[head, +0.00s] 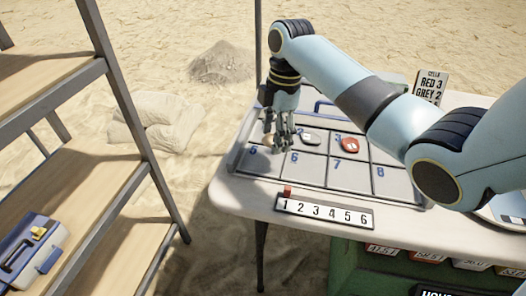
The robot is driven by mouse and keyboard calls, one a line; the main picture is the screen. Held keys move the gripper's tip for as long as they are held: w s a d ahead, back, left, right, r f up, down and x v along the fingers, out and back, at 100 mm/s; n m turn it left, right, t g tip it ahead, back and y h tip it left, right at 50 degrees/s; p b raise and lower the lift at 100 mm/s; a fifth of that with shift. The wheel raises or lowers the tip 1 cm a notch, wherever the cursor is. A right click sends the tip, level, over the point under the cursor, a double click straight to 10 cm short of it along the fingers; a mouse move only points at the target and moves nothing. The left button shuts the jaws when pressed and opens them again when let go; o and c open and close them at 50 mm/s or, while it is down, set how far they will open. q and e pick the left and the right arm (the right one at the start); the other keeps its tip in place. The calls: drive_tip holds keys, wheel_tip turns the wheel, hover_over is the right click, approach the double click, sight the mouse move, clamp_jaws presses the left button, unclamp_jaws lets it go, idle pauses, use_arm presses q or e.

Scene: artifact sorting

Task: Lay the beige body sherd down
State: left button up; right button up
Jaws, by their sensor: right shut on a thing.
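My right gripper (277,128) points down over the left end of the numbered grey tray (303,181), at the back-row cell behind cell 5. It is shut on the beige body sherd (268,142), of which only a small piece shows beside the fingers. I cannot tell whether the sherd touches the tray floor. A grey sherd (311,137) lies in cell 2 and a red sherd (350,145) lies in cell 3. The visible front-row cells 5 to 8 are empty. My left gripper is out of view.
A sign (431,88) reading RED 3, GREY 2 stands behind the tray. A number strip (324,212) with a red marker at 1 lies on the white table (236,200) in front. A shelf rack (110,130) holding a toolbox (22,252) stands at left.

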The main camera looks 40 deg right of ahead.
sight(263, 139)
drive_tip(key=shift+w+a+f, duration=0.9)
drive_tip(key=shift+w+f, duration=0.05)
wheel_tip(263, 139, down, 4)
drive_tip(key=shift+r+b, duration=0.1)
drive_tip(key=shift+b, duration=0.35)
drive_tip(key=o, duration=1)
drive_tip(key=shift+o, duration=0.2)
drive_tip(key=r, duration=0.4)
drive_tip(key=d+r+p, duration=0.1)
drive_tip(key=r, duration=0.7)
drive_tip(key=shift+s+d+p, duration=0.2)
drive_tip(key=shift+d+p, duration=0.05)
drive_tip(key=shift+p, duration=0.1)
